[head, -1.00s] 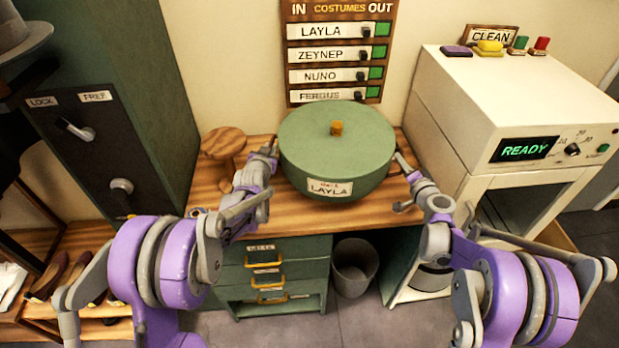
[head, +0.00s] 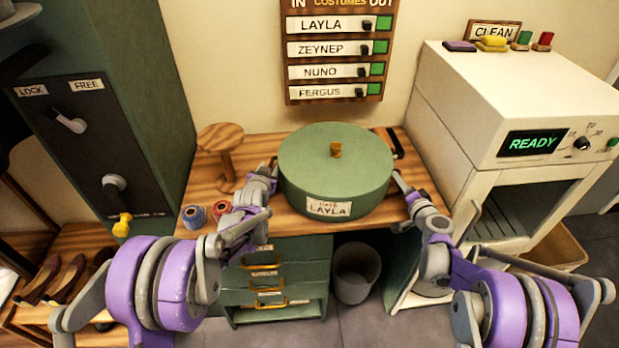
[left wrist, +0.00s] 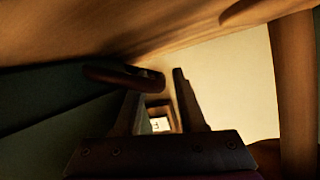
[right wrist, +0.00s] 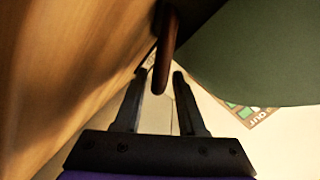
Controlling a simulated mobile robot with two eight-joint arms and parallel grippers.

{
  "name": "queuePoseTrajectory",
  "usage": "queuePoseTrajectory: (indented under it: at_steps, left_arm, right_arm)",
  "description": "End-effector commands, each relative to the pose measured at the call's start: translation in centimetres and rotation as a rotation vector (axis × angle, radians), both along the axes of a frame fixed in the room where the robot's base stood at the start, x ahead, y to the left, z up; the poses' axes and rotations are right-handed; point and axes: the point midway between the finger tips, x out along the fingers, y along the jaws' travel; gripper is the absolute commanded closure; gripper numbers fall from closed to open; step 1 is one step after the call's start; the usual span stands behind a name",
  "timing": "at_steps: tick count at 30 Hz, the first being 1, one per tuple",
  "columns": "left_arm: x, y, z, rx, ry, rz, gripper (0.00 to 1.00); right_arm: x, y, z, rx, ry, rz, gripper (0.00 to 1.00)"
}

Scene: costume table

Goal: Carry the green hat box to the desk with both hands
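The green hat box (head: 310,183), round with an orange-brown knob on its lid and a LAYLA label, sits upright on the wooden desk (head: 290,222). My left gripper (head: 270,168) is beside the box's left side. In the left wrist view its fingers (left wrist: 158,92) are apart, with a reddish-brown handle (left wrist: 115,74) close to the tips. My right gripper (head: 402,184) is beside the box's right side. In the right wrist view its fingers (right wrist: 160,82) are apart, with a brown handle (right wrist: 167,50) at the gap between them and the green box (right wrist: 260,50) alongside.
A wooden hat stand (head: 221,150) and two thread spools, blue (head: 194,216) and red (head: 221,209), are left of the box. A cream READY machine (head: 500,110) stands right, a dark green cabinet (head: 130,60) left. A bin (head: 356,273) is under the desk.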

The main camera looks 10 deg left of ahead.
Motion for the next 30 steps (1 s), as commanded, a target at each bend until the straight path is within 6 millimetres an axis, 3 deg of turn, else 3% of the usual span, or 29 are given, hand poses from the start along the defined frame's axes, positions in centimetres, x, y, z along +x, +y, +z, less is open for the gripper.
queuePoseTrajectory:
  at_steps: [13, 24, 30]
  left_arm:
    - [-0.9, -0.1, 0.5, 0.0, 0.0, 0.0, 0.54]
    - [-7.7, -0.4, 3.0, -0.001, 0.0, 0.001, 0.54]
    - [-10.2, -0.6, 4.0, 0.0, 0.0, 0.001, 0.54]
  right_arm:
    - [0.0, 0.0, 0.1, 0.0, 0.0, 0.0, 0.54]
    - [0.0, 0.0, 0.1, 0.0, 0.0, 0.0, 0.54]
    - [0.0, 0.0, 0.1, 0.0, 0.0, 0.0, 0.54]
